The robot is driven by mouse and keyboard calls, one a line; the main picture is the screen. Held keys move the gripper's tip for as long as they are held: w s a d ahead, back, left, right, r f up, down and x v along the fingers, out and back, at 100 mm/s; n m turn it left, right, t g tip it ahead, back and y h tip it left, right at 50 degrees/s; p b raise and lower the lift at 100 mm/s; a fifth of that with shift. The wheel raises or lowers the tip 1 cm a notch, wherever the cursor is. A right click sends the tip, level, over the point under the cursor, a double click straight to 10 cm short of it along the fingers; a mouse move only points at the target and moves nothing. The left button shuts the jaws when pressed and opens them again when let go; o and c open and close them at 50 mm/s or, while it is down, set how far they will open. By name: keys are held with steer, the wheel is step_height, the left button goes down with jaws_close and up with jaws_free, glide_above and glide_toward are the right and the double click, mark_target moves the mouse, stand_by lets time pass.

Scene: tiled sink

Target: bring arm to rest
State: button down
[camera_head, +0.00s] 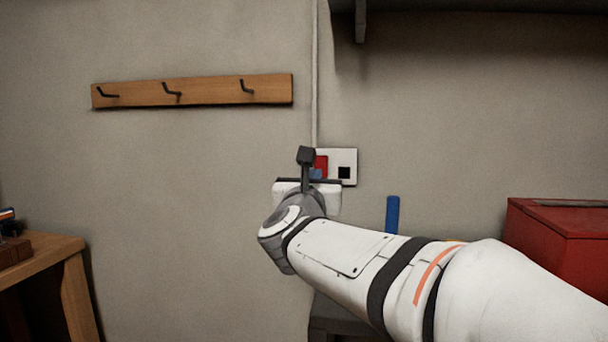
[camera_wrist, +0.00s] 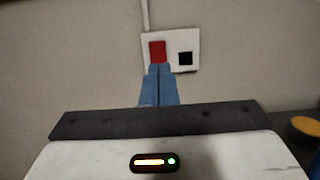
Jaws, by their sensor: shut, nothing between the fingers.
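My gripper (camera_wrist: 158,70) shows in the wrist view as two blue fingers pressed together, shut with nothing between them. It points at the wall, just below a white wall plate (camera_wrist: 185,38) with a red part (camera_wrist: 158,50) and a black square (camera_wrist: 186,58). In the head view my arm reaches in from the lower right and hides most of the gripper. The same white plate (camera_head: 350,155) shows just past my wrist. I cannot tell whether the fingertips touch it.
A wooden rail (camera_head: 210,92) with hooks hangs on the wall at left. A red box (camera_head: 560,240) stands at right, and a blue upright object (camera_head: 392,213) is near my arm. A wooden table (camera_head: 50,258) is at lower left. A dark shelf (camera_head: 470,5) is above right.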

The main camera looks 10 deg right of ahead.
stand_by(0.3)
steer(key=s+a+f+n+g+y+p, duration=0.1)
steer(key=s+a+n+g+y+p, duration=0.3)
steer(key=n+p, duration=0.6)
steer(key=s+f+n+g+y+p, duration=0.2)
steer(key=n+y+p, duration=0.35)
steer(key=n, duration=0.85)
steer(key=s+d+f+n+g+h+p, duration=0.1)
steer(key=s+d+f+n+g+p, duration=0.1)
steer(key=s+n, duration=0.3)
steer(key=s+d+f+n+g+h+p, duration=0.1)
steer(key=s+d+f+n+g+p, duration=0.1)
steer(key=s+n+g+p, duration=0.3)
steer(key=s+d+f+n+g+h+p, duration=0.1)
steer(key=s+d+n+g+p, duration=0.1)
steer(key=s, duration=0.7)
steer(key=n+g+p, duration=0.1)
steer(key=n+p, duration=0.1)
steer(key=n, duration=0.1)
steer(key=shift+s+d+f+n, duration=0.4)
